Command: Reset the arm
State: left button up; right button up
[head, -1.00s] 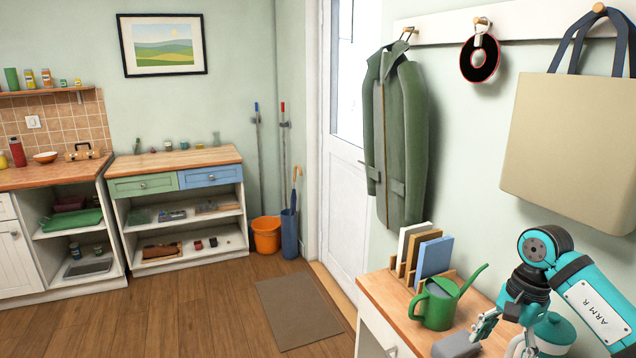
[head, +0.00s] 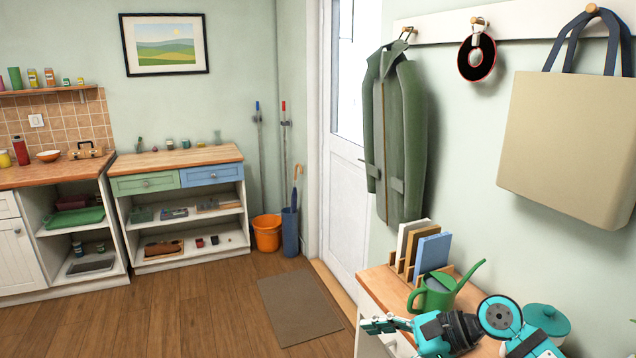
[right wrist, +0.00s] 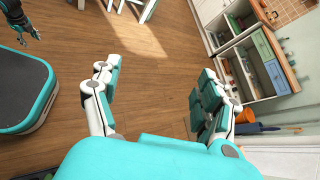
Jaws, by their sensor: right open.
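My right arm, teal and white, reaches in at the lower right of the head view. Its gripper (head: 378,325) points left, in front of the sideboard and below the green watering can (head: 436,293). In the right wrist view the right gripper (right wrist: 158,72) is open, its two fingers wide apart with only wooden floor between them. My left gripper (right wrist: 28,34) shows small and dark at the top left of the right wrist view, over the floor; its opening is unclear. It is outside the head view.
The wooden sideboard (head: 375,290) holds a rack of boards (head: 432,254) and a teal lidded pot (head: 547,320). Open floor (head: 200,315) and a mat (head: 299,308) lie left.

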jog(key=a+r+m+t+y, duration=0.5)
jog(key=r+m+t+y, duration=0.15)
jog(key=r+m, duration=0.35)
jog(key=d+f+m+t+h, duration=0.3)
jog(key=d+m+t+h, duration=0.35)
jog(key=m, duration=0.65)
jog(key=d+f+m+t+h, duration=0.2)
jog(key=d+m+t+h, duration=0.45)
jog(key=m, duration=0.65)
jog(key=s+d+f+m+g+h, duration=0.35)
jog(key=f+m+g+h, duration=0.25)
jog(key=f+m, duration=0.25)
jog(key=s+a+f+m+g, duration=0.1)
jog(key=s+f+m+g, duration=0.6)
jog(key=s, duration=0.5)
jog(key=s+a+f+m+g, duration=0.1)
jog(key=s+f+m+g, duration=0.1)
jog(key=s+f+g, duration=0.65)
jog(key=s+f+t, duration=0.1)
jog(key=s+f, duration=0.1)
jog(key=f, duration=1.1)
jog(key=s+f+t, duration=0.1)
jog(key=s+f, duration=0.1)
jog(key=f, duration=1)
jog(key=s+d+f+g, duration=0.1)
jog(key=s+d+f, duration=0.2)
jog(key=s+f, duration=1.3)
jog(key=shift+s+f, duration=0.25)
jog(key=shift+f, duration=0.35)
jog(key=shift+n+y, duration=0.25)
